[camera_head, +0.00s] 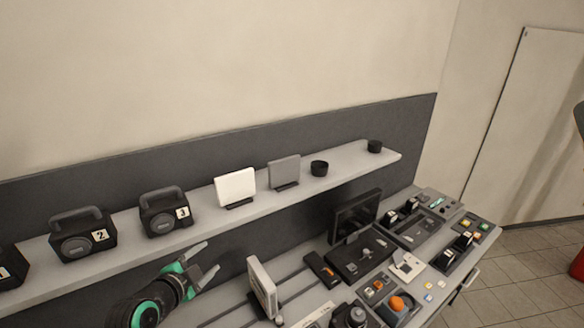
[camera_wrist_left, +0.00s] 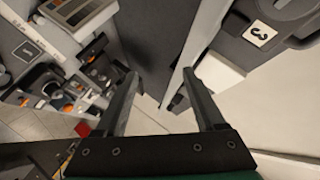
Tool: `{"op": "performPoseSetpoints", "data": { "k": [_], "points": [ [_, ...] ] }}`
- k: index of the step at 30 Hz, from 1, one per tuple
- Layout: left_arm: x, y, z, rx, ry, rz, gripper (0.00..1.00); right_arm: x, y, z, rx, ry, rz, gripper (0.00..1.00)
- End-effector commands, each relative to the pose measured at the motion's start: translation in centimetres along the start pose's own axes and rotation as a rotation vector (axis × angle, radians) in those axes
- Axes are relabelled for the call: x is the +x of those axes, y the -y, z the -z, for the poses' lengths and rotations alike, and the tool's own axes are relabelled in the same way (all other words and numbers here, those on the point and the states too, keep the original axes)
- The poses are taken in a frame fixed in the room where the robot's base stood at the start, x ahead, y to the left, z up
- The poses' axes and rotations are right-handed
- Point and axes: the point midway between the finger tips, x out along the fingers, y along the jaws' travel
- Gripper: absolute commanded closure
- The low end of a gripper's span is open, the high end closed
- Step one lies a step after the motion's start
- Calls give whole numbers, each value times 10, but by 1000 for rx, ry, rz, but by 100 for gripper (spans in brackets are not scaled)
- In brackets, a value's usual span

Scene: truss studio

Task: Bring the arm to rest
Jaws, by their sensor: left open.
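My left gripper (camera_head: 211,257) is in front of the shelf's front edge, above the left part of the workbench. Its two fingers are spread apart with nothing between them. In the left wrist view the open fingers (camera_wrist_left: 158,76) show with floor and the shelf edge beyond the gap. The left arm comes in from the bottom left with green parts at the wrist. My right gripper is not in view.
A grey shelf (camera_head: 340,161) carries black numbered boxes, one marked 3 (camera_head: 165,212), a white panel (camera_head: 236,187), a grey panel (camera_head: 284,171) and two small black cups. The bench below holds a white upright device (camera_head: 262,286), a dark monitor (camera_head: 356,214) and several trays.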

Motion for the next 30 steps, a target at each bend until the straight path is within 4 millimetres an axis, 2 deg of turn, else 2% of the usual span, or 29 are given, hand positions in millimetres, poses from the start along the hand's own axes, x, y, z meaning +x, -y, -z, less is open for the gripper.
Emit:
{"op": "performPoseSetpoints", "data": {
  "k": [1,3,5,6,8,9,11,12,14,15,18,19,20,24,30],
  "points": [
    [-14,26,38,-2,-58,78,29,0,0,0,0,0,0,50],
    [-40,59,84,-25,-136,184,29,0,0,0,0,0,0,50],
    [-69,85,122,-56,-210,273,29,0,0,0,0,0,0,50],
    [-91,101,145,-82,-264,331,29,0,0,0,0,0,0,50],
    [-129,122,177,-129,-350,416,29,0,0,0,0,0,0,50],
    [-156,135,196,-167,-410,471,29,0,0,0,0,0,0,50],
    [-201,152,219,-230,-509,550,29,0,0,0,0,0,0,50],
    [-233,162,232,-278,-578,600,29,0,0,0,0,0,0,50],
    [-284,174,244,-357,-688,671,29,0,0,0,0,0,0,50],
    [-316,180,247,-414,-762,714,29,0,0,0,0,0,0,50],
    [-387,188,246,-565,-943,781,29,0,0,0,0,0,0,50],
    [-403,188,245,-619,-997,783,29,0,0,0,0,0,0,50],
    [-412,188,243,-673,-1038,774,29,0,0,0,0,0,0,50],
    [-410,190,242,-828,-1111,693,29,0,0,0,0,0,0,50],
    [-406,183,238,-851,-1121,678,29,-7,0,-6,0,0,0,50]
  ]
}}
